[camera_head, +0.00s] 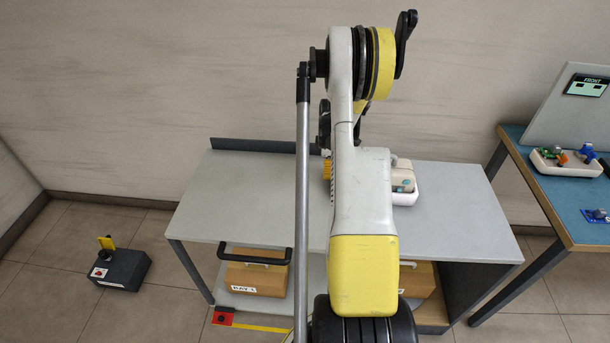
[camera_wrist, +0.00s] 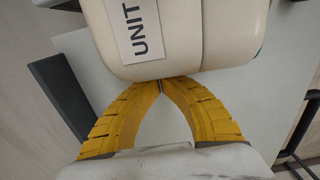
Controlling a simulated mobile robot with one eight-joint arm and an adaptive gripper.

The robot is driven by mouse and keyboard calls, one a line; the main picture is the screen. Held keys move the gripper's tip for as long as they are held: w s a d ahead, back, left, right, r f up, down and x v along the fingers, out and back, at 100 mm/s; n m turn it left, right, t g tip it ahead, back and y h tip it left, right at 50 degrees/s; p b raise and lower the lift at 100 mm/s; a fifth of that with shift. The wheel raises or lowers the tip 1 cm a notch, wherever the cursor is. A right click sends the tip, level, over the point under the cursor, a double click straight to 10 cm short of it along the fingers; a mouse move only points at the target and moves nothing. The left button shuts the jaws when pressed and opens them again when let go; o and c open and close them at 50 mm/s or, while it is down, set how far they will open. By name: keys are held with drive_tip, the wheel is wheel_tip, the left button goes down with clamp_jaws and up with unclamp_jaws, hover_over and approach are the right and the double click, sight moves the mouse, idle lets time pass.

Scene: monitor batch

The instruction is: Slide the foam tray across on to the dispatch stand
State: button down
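The pale foam tray (camera_head: 407,199) sits on the grey worktop (camera_head: 250,190), partly hidden behind my arm in the head view. It holds a cream item and a small teal piece. In the wrist view a large cream body (camera_wrist: 225,35) with a label reading "UNIT" fills the top. My gripper (camera_wrist: 160,84) has yellow fingers that meet at their tips, with nothing visible between them. The tips are at the cream body's near edge; I cannot tell whether they touch. In the head view a yellow finger (camera_head: 327,170) shows left of the tray. I cannot tell which surface is the dispatch stand.
A dark raised strip (camera_head: 262,146) runs along the worktop's back edge. A black handle (camera_head: 254,258) and cardboard boxes (camera_head: 256,279) are below. A blue-topped table (camera_head: 540,180) at right holds another tray of small parts. A black box (camera_head: 120,268) stands on the floor at left.

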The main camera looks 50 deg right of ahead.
drive_tip(key=s+d, duration=0.2)
drive_tip(key=s, duration=0.2)
drive_tip(key=s+d, duration=0.3)
drive_tip(key=s, duration=0.1)
drive_tip(key=s+d, duration=0.2)
drive_tip(key=s, duration=0.3)
drive_tip(key=shift+d+b, duration=0.35)
